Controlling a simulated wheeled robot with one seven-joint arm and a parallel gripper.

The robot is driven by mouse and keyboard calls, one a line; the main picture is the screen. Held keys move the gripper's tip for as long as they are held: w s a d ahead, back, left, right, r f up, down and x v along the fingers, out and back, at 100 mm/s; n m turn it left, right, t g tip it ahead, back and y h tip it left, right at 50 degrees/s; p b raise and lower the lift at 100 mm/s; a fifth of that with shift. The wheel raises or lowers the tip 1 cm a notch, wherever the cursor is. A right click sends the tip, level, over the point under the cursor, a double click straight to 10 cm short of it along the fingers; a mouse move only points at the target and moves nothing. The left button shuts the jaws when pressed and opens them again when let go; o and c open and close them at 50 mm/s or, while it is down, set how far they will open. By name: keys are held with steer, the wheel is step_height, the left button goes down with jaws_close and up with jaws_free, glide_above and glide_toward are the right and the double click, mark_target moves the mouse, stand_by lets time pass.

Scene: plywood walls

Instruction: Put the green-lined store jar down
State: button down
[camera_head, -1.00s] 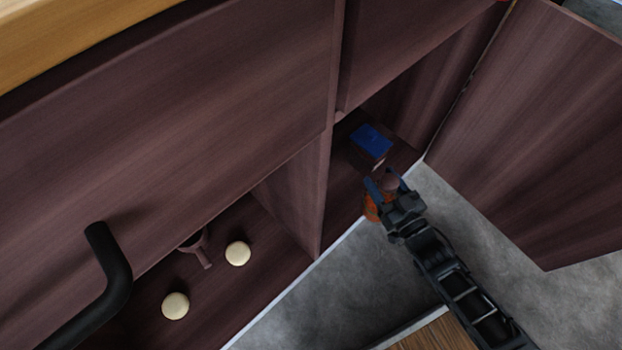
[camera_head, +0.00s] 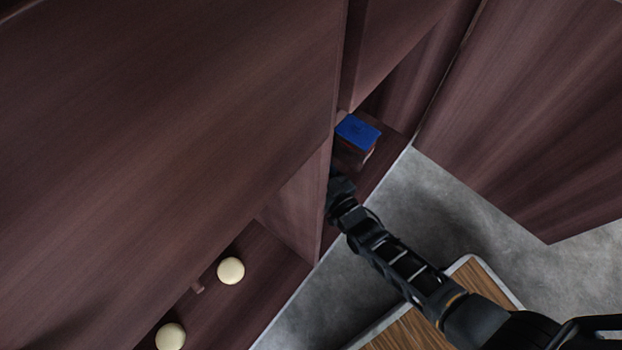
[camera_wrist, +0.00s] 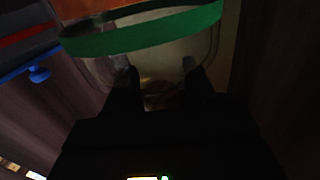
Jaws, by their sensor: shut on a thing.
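The store jar (camera_wrist: 145,36) shows in the wrist view as a clear body with a green band, close in front of my gripper. My gripper (camera_wrist: 160,84) is shut on it, with one dark finger at each side of the clear body. In the head view my gripper (camera_head: 340,187) is at the mouth of the right-hand cabinet compartment, partly behind the upright divider (camera_head: 300,200). The jar is hidden there. I cannot tell whether its base touches the compartment floor.
A blue-topped box (camera_head: 357,132) stands deeper in the same compartment. The open cabinet door (camera_head: 530,120) is at right. Two cream round things (camera_head: 231,271) are in the left compartment. An orange surface (camera_wrist: 100,6) borders the jar in the wrist view.

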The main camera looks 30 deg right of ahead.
steer(key=shift+w+a+f, duration=0.25)
steer(key=shift+w+a, duration=0.1)
steer(key=shift+f+b, duration=1.35)
steer(key=shift+f, duration=0.7)
steer(key=shift+c, duration=1.8)
jaws_free()
steer(key=shift+s, duration=0.1)
steer(key=shift+s, duration=0.4)
steer(key=s+p, duration=0.3)
steer(key=s, duration=0.8)
steer(key=shift+s, duration=0.15)
